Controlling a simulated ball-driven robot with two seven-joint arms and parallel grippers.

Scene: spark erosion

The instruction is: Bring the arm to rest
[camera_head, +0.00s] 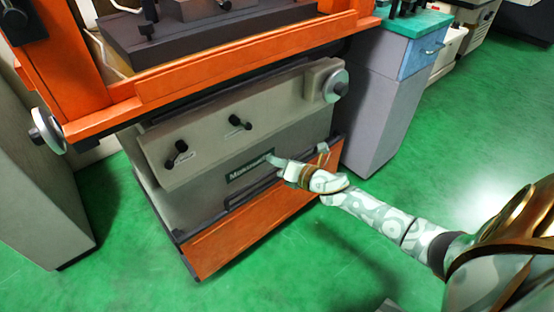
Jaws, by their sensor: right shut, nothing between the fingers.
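My right arm comes in from the lower right, with a pale patterned sleeve and bronze parts. Its gripper (273,160) is shut and empty. In the picture it lies over the front of the grey and orange machine (205,195), beside the dark name plate. I cannot tell whether it touches the machine. My left gripper is not in view.
The machine has an orange frame (215,73), two black levers and a silver handwheel (335,86) at each side. A grey cabinet (378,105) with a green top stands to its right. Another grey housing (35,180) stands at left. The green floor (330,265) in front is clear.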

